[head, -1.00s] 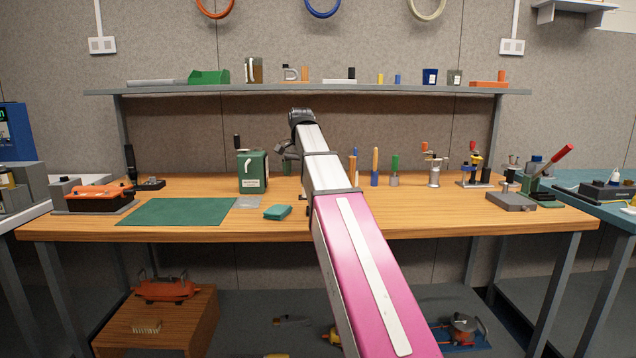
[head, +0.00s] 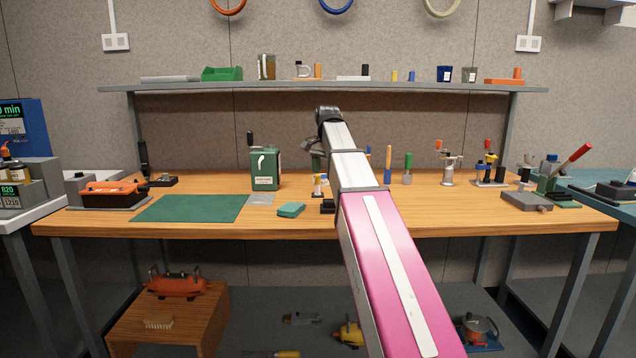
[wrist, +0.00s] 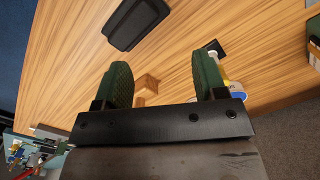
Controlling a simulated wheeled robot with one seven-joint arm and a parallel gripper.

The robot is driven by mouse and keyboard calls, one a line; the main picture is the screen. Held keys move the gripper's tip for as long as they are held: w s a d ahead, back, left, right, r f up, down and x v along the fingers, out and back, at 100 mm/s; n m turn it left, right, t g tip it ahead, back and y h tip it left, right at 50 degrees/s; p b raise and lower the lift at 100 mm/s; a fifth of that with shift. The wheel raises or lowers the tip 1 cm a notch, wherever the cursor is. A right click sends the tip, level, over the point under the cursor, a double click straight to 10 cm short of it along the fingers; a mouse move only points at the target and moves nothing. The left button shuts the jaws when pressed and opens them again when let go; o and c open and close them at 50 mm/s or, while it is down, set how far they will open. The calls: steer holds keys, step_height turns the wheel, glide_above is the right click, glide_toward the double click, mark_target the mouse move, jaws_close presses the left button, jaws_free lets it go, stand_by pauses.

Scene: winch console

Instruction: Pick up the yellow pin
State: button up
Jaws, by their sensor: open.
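My gripper (wrist: 163,76) is open over the wooden tabletop, its two green-padded fingers apart with nothing held. In the head view my gripper (head: 314,148) hangs at the arm's end, partly hidden by the arm. A small upright white-and-yellow piece (head: 320,186) stands on the table below it. A white and yellow piece with a blue ring also shows beside the right finger in the wrist view (wrist: 230,88), partly covered. A small yellow upright peg (head: 393,76) stands on the shelf. I cannot tell which of these is the yellow pin.
A small wooden block (wrist: 147,84) shows between the fingers. A black block (wrist: 136,22) lies ahead of them. A green canister (head: 265,170), a teal block (head: 291,209) and a green mat (head: 190,208) are left of the arm. Several upright tools stand to its right.

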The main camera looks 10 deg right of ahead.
steer(key=shift+w+d+f+m, duration=0.1)
steer(key=shift+f+m, duration=0.2)
steer(key=shift+f, duration=0.1)
steer(key=m+t+y, duration=0.8)
steer(key=m+t, duration=0.3)
steer(key=m, duration=0.9)
glide_toward(320, 176)
steer(key=x, duration=0.6)
steer(key=shift+w+d, duration=0.15)
steer(key=shift+d, duration=0.05)
steer(key=shift+x, duration=2.75)
steer(key=shift+s+a, duration=0.15)
steer(key=shift+s, duration=0.05)
steer(key=c, duration=1)
